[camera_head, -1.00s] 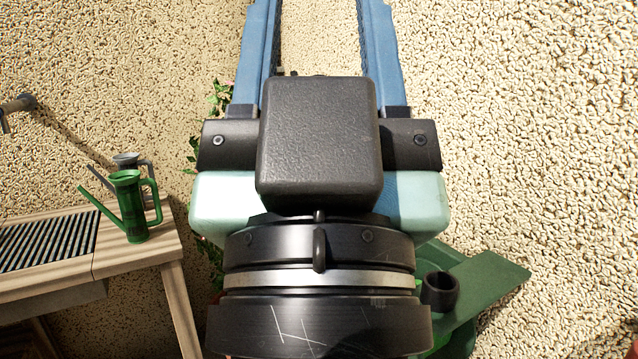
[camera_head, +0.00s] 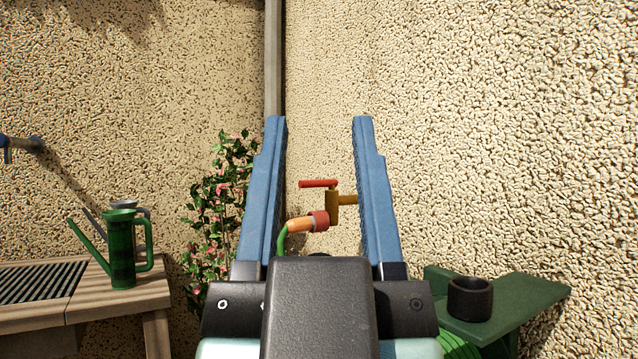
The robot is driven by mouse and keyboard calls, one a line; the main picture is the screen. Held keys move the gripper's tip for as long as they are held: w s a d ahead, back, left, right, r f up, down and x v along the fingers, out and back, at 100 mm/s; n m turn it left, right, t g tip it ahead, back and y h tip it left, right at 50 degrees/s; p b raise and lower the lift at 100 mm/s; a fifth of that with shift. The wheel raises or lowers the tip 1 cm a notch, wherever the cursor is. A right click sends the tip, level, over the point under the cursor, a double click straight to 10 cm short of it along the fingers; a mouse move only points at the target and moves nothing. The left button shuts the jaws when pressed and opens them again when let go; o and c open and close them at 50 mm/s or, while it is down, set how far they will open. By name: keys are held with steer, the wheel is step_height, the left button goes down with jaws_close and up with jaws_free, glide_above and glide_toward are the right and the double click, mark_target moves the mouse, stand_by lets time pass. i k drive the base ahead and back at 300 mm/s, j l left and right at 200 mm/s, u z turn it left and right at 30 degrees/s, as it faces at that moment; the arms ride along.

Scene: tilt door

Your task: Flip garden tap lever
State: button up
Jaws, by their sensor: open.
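The garden tap (camera_head: 334,208) is a brass tap fixed to the right-hand wall, seen between my gripper's fingers. Its red lever (camera_head: 318,184) lies about level on top and points left. An orange and red hose connector (camera_head: 308,222) with a green hose hangs from its left side. My gripper (camera_head: 320,118) is open and empty, with its two blue fingers pointing up in the picture, one on each side of the tap. The right finger hides where the tap's pipe meets the wall. Whether the fingers are level with the tap in depth, I cannot tell.
A wooden bench (camera_head: 130,305) with a green watering can (camera_head: 122,250) stands at the left. A flowering plant (camera_head: 215,215) grows left of my gripper. A green hose holder (camera_head: 515,305) with a black cup (camera_head: 470,298) is at the lower right. A drainpipe (camera_head: 274,55) runs up the corner.

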mark_target(331, 183)
steer(key=i+j+z, duration=0.15)
steer(key=i+j, duration=0.5)
steer(key=i, duration=0.2)
steer(key=i+j+z, duration=0.1)
steer(key=i+j, duration=0.65)
steer(key=i, duration=0.05)
